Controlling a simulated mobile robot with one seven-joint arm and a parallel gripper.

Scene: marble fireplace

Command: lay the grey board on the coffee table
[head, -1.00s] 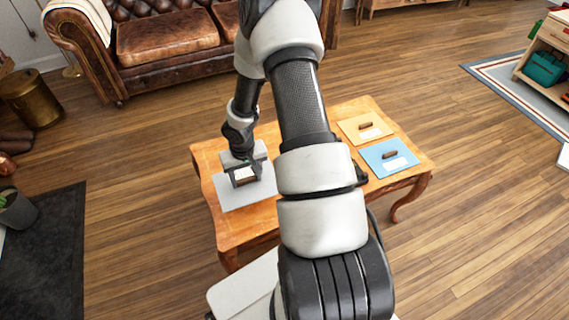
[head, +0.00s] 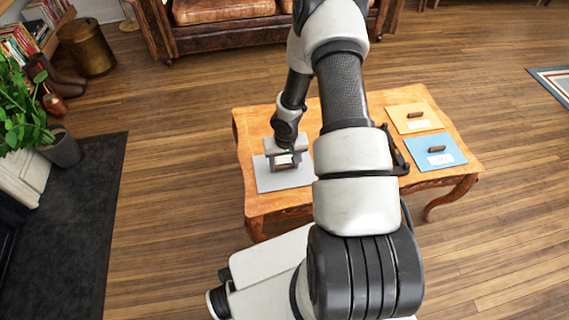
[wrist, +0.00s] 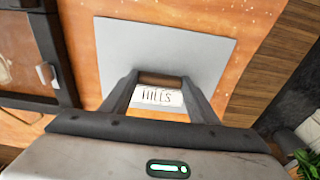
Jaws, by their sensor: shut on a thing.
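The grey board (head: 265,178) is a flat sheet with a brown handle and a white label reading "HILLS". It lies over the left part of the orange-brown wooden coffee table (head: 252,125), flat and level-looking. I cannot tell whether it touches the top or hovers just above. My gripper (head: 284,166) is shut on the board's handle from above. In the wrist view the fingers close on the handle (wrist: 160,79), with the grey board (wrist: 160,45) beyond them and the table top (wrist: 75,20) around it.
A yellow board (head: 414,117) and a blue board (head: 436,152) with handles lie at the table's right end. The middle of the top is partly hidden by my arm. A leather sofa (head: 225,10) stands behind. A plant (head: 22,115) and dark rug (head: 75,220) are at left.

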